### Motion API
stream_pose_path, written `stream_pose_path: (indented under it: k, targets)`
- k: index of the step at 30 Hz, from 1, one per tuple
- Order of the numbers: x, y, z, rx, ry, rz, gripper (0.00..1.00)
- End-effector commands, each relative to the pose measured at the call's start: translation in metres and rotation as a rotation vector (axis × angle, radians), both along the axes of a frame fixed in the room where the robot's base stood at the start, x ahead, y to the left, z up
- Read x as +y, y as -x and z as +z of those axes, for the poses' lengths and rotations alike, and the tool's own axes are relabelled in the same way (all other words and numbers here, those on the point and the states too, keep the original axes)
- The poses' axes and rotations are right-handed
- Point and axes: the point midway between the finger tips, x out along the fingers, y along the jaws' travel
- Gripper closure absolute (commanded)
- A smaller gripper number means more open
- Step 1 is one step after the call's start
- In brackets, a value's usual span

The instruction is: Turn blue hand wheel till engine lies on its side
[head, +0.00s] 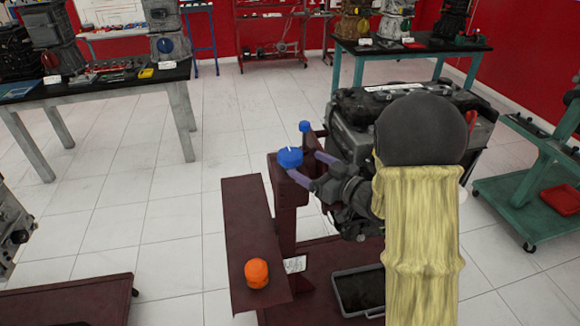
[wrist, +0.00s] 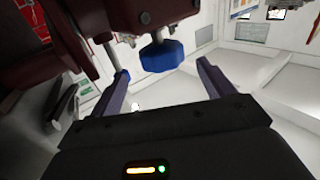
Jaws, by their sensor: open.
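The blue hand wheel (head: 290,157) sits on the maroon engine stand (head: 285,205), left of the dark engine (head: 352,118). My gripper (head: 304,163) is open beside the wheel, its purple fingers pointing toward the stand. In the wrist view the wheel (wrist: 161,57) hangs from a shaft, between and beyond the fingertips of my gripper (wrist: 162,72). I see no clear contact.
An orange object (head: 257,273) lies on the stand's maroon shelf (head: 247,225). A dark tray (head: 358,290) is on the stand's base. A black-topped workbench (head: 110,90) is at left, a green cart (head: 530,190) at right. White floor is open left of the stand.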

Motion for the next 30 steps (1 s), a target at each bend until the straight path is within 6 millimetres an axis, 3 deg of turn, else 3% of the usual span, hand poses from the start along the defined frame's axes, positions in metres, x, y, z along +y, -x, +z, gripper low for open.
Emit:
stream_pose_path:
  k: [14, 30]
  targets:
    - [0.006, -0.002, 0.0, -0.002, -0.007, 0.013, 0.19]
    - [0.057, -0.046, 0.0, -0.002, -0.006, 0.012, 0.19]
